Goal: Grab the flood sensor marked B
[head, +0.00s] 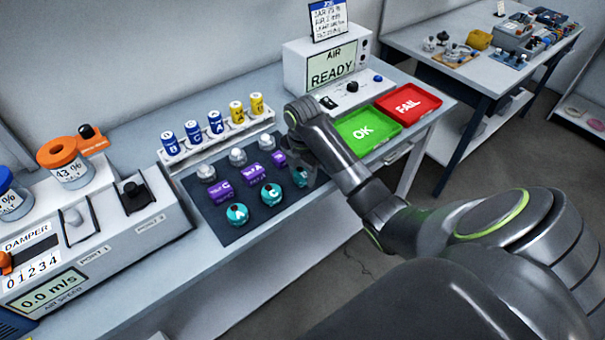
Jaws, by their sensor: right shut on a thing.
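Three round teal sensors stand in a row along the front of a dark mat (220,228). The left one, marked A (237,213), and the middle one, marked C (270,194), are free. The right-hand teal sensor (299,178) is partly covered by my right gripper (305,176), which is shut on it at the mat's right end. Its letter is hidden from this view. I cannot tell whether it touches the mat. My left gripper is not in view.
Purple blocks (222,192) and silver domes (237,157) stand behind the teal sensors. A battery rack (215,143) is at the back. A green OK tray (366,131) and a red FAIL tray (408,104) lie to the right. A grey test unit (160,222) stands left.

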